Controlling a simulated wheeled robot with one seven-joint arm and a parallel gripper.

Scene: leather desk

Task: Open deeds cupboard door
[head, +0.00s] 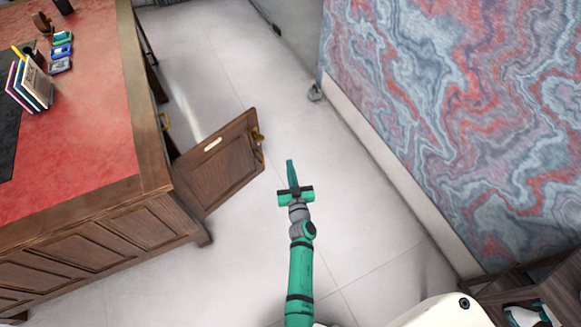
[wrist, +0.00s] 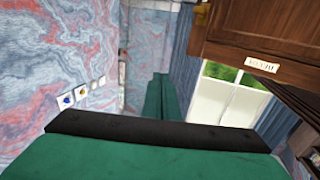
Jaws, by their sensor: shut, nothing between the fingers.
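The deeds cupboard door (head: 221,162) is a dark wooden panel on the desk's near right corner. It stands swung out from the desk, with a pale label near its top and a brass handle (head: 257,138) on its free edge. In the wrist view the door (wrist: 285,38) shows at the upper right with its label, whose text I cannot read for sure. My gripper (head: 290,165) is shut and empty, to the right of the door's free edge and apart from it in the picture. Its green fingers (wrist: 160,95) show in the wrist view.
The desk (head: 155,150) has a red leather top with books (head: 33,85) and small items. A marbled wall (head: 470,110) stands on the right. Pale tiled floor (head: 215,70) lies clear between desk and wall. A dark wooden piece (head: 540,285) stands at the lower right.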

